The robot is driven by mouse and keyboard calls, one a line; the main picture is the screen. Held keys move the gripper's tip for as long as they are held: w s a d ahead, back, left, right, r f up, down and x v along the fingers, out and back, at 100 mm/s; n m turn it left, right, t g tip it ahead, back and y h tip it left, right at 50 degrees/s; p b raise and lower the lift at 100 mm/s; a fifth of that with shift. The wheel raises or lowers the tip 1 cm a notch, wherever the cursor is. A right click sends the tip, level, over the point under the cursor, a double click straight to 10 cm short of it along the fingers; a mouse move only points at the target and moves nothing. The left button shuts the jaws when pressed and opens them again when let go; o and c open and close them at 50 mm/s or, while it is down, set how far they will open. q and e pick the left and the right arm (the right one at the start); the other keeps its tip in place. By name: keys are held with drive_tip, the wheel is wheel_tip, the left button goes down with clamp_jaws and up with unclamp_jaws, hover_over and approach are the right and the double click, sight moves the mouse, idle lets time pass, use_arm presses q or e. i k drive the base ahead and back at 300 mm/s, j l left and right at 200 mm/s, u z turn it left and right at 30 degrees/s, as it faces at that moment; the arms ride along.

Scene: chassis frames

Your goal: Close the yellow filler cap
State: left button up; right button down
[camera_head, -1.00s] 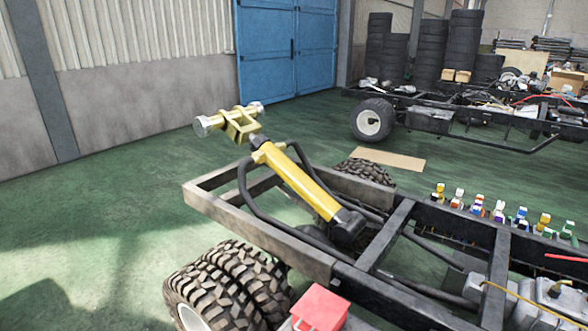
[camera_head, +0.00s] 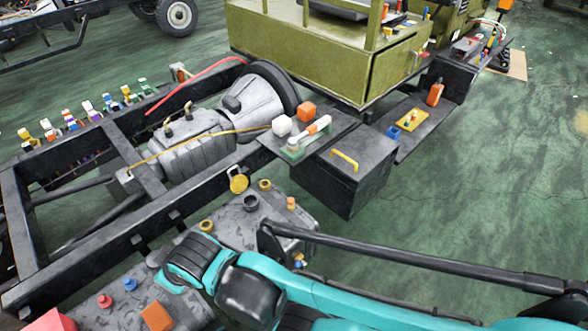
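A round yellow filler cap (camera_head: 239,184) stands tipped up near the middle of the head view, by the chassis rail. A dark round filler neck (camera_head: 251,202) is just to its lower right on top of a grey tank (camera_head: 232,220). The neck looks uncovered, with the cap beside it. A teal and black arm of mine comes in from the lower right and lies in front of the tank. I see its links, but no gripper fingers. My other gripper is not in the picture.
Smaller brass-coloured fittings (camera_head: 265,185) sit on the tank near the cap. A black rod (camera_head: 400,255) crosses above my arm. A black box (camera_head: 345,170) with a yellow handle stands to the right. Red and blue caps (camera_head: 104,301) are at the lower left. Green floor is clear at right.

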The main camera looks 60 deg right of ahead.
sight(238, 184)
drive_tip(key=l+z, duration=0.15)
drive_tip(key=z, duration=1.55)
drive_tip(key=i+l+z, duration=0.1)
drive_tip(key=i+l, duration=0.25)
drive_tip(key=i+l+z, duration=0.15)
drive_tip(key=i+l, duration=0.2)
drive_tip(key=i, duration=0.15)
